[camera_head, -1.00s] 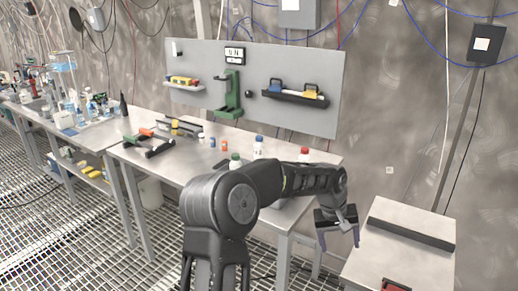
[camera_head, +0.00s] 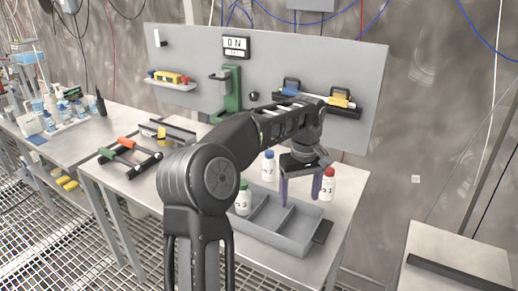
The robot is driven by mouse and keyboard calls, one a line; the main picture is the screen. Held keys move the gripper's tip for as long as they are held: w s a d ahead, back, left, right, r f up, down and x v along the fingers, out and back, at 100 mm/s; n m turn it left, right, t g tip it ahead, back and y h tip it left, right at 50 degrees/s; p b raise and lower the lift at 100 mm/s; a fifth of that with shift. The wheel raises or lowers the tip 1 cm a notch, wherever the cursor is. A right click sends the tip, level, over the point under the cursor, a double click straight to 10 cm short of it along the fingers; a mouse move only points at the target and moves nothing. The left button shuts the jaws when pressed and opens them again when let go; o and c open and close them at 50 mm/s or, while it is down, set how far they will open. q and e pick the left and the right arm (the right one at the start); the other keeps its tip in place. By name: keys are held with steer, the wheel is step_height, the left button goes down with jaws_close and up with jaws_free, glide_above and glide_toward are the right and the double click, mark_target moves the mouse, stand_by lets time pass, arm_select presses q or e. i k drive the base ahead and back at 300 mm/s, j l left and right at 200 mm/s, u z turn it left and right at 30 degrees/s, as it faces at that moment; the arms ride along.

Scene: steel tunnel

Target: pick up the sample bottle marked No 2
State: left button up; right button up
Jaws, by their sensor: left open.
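Three white sample bottles with labels stand on the steel table (camera_head: 345,238): a blue-capped one (camera_head: 268,169) at the back, a green-capped one (camera_head: 243,200) at the front left and a red-capped one (camera_head: 328,186) at the right. The labels are small; the blue-capped bottle's number looks like 2, but I cannot be sure. My left gripper (camera_head: 300,190) is open and empty, its purple fingers pointing down above the grey tray. It is right of the blue-capped bottle, with one finger close beside the red-capped bottle. My right gripper is not in view.
The divided grey tray (camera_head: 268,236) has empty compartments and lies at the table's front. A grey back panel (camera_head: 300,65) with a green stand (camera_head: 232,90) rises behind. A black frame with coloured handles (camera_head: 130,157) lies left. A separate table (camera_head: 460,250) is at right.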

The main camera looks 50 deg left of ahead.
mark_target(269, 163)
steer(key=i+j, duration=0.15)
steer(key=j, duration=0.25)
steer(key=i+j, duration=0.15)
steer(key=j, duration=0.3)
steer(key=i+j, duration=0.1)
steer(key=j, duration=0.3)
